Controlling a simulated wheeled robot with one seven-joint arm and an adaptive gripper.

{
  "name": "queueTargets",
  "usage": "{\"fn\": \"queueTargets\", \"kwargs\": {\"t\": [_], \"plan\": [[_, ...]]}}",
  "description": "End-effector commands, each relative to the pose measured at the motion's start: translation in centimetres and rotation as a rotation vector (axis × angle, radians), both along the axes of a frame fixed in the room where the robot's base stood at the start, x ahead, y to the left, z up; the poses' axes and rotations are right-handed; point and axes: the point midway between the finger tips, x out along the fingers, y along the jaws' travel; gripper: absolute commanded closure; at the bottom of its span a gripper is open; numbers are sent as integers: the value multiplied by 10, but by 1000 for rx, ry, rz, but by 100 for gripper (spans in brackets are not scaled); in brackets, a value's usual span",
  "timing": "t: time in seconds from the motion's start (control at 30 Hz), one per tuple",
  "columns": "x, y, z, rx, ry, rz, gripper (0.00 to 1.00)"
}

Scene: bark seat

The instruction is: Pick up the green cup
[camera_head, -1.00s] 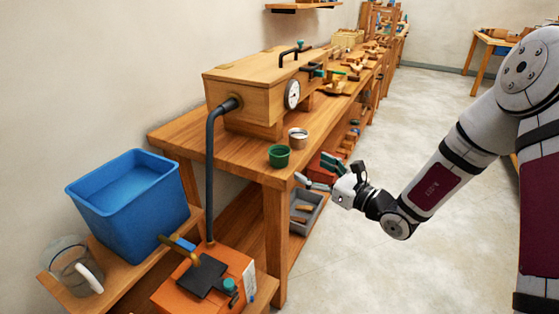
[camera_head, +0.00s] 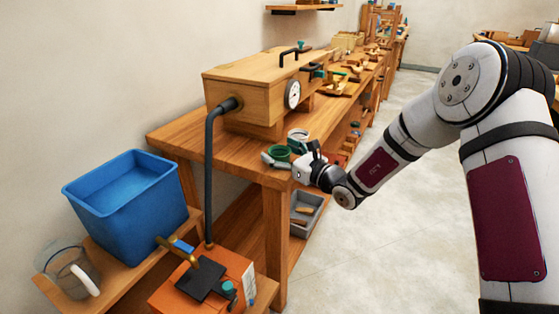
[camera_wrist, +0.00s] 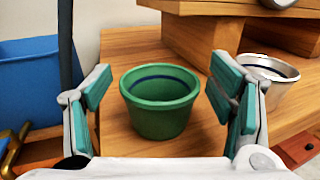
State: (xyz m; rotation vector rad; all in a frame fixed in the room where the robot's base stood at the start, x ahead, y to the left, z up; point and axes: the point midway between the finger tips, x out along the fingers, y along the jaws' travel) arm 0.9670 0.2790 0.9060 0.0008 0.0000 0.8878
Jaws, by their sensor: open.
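The green cup (camera_wrist: 159,119) stands upright on the wooden workbench, with a dark blue ring inside its rim. In the wrist view my gripper (camera_wrist: 163,96) is open, with one finger on each side of the cup and visible gaps to it. The cup is between or just beyond the fingertips; I cannot tell exactly how deep. In the head view the cup (camera_head: 279,152) is partly hidden by my gripper (camera_head: 283,155), which is at the bench's front edge.
A metal cup (camera_wrist: 273,79) stands close to the right finger. A wooden steam box (camera_head: 245,95) with a gauge is behind. A dark hose (camera_head: 210,180) and a blue tub (camera_head: 125,210) are at left. The bench (camera_head: 185,135) has free room left of the cup.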

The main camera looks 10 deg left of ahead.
Motion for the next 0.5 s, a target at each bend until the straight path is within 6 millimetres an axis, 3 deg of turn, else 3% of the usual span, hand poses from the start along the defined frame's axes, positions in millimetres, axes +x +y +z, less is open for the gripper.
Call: {"fn": "queueTargets", "kwargs": {"t": [0.27, 0.5], "plan": [[2, 3, 0, -1, 1, 0, 24], [2, 3, 0, -1, 1, 0, 76]]}}
